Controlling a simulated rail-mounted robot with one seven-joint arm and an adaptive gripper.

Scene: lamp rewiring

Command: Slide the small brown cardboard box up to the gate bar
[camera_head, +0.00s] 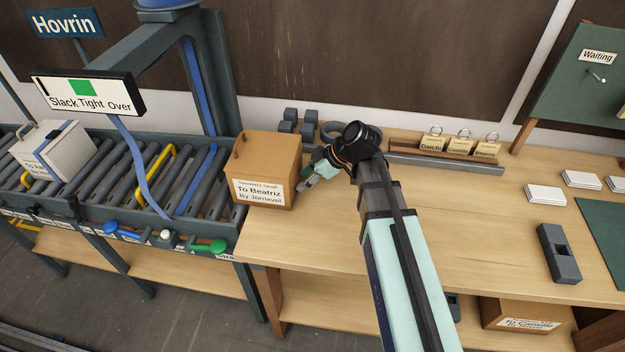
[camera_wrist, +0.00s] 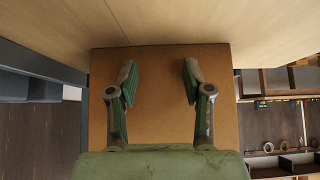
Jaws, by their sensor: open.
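The small brown cardboard box (camera_head: 265,150), with a white label reading "To Beatriz", stands upright where the right end of the roller conveyor meets the wooden table. A yellow bar (camera_head: 157,166) crosses the rollers to its left, with a stretch of rollers between them; I cannot tell if this is the gate bar. My gripper (camera_head: 307,183) is at the box's right side. In the wrist view my gripper (camera_wrist: 158,82) has its fingers apart, with the box's brown face (camera_wrist: 160,125) filling the space before them. Whether they touch it is unclear.
A white box (camera_head: 52,150) sits on the rollers at far left. A blue strap (camera_head: 146,170) hangs over the conveyor. Blue, white and green knobs line its front edge. Small grey blocks (camera_head: 290,120) stand behind the brown box. Another labelled box (camera_head: 525,314) is under the table.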

